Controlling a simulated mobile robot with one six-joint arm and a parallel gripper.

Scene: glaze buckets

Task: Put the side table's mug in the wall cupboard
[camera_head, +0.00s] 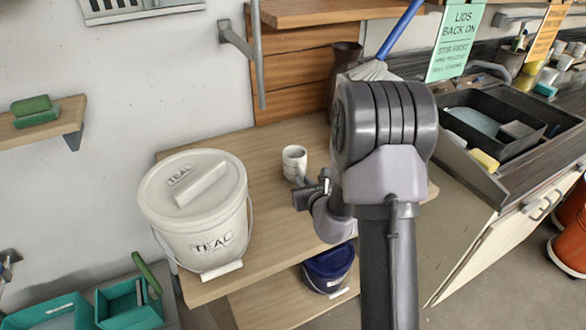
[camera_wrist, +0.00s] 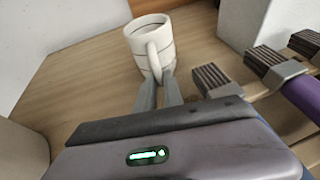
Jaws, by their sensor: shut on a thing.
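The white mug (camera_head: 294,158) with thin dark rings stands upright on the wooden side table (camera_head: 265,196), right of a lidded bucket. It also shows in the wrist view (camera_wrist: 142,38), its handle turned toward me. My gripper (camera_head: 304,186) reaches in from the right, low beside the mug. In the wrist view my gripper (camera_wrist: 160,80) has its two grey fingers close together and shut on the mug's handle. The mug seems to rest on the tabletop. I cannot clearly make out the wall cupboard; a wooden slatted unit (camera_head: 292,72) stands behind the table.
The white TEAL bucket (camera_head: 196,205) takes the table's left part. A dark jug (camera_head: 343,65) stands behind. A blue bucket (camera_head: 328,266) sits on the lower shelf. A sink (camera_head: 492,128) is at right. A grey bar (camera_head: 256,55) projects from the wall.

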